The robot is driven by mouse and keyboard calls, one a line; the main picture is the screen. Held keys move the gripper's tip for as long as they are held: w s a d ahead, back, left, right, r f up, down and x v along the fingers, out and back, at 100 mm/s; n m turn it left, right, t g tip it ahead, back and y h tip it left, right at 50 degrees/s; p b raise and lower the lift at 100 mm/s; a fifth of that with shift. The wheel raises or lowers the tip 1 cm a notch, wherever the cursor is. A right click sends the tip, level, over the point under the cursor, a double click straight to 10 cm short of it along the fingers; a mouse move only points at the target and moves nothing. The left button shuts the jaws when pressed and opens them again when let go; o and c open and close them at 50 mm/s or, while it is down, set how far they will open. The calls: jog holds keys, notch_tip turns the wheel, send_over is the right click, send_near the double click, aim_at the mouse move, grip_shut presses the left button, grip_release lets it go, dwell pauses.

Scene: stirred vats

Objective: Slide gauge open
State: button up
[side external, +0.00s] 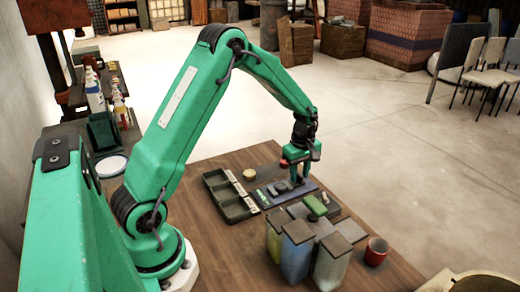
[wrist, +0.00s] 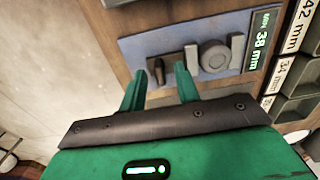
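The gauge (wrist: 130,42) is a blue-grey plate on the wooden table. Its green display (wrist: 262,40) reads 38 mm. A round grey disc (wrist: 213,56) sits between two upright grey jaws, one on each side of it. A small dark knob (wrist: 155,70) stands to the left of the jaws. In the side view the gauge (side external: 266,199) lies under my gripper (side external: 298,180). In the wrist view my gripper (wrist: 160,86) is open, with its two green fingers apart and nothing held. The knob appears between the fingertips; I cannot tell if they touch it.
A dark tray (side external: 218,197) with compartments stands left of the gauge; its labels include 42 mm and 34 mm. A red cup (side external: 376,251) is at right. A yellowish disc (side external: 249,174) lies behind.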

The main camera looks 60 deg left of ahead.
aim_at(304, 182)
grip_shut()
jog(key=shift+w, duration=1.05)
grip_release()
jog(key=shift+r, duration=0.15)
notch_tip(304, 182, up, 8)
jog(key=shift+f, duration=0.2)
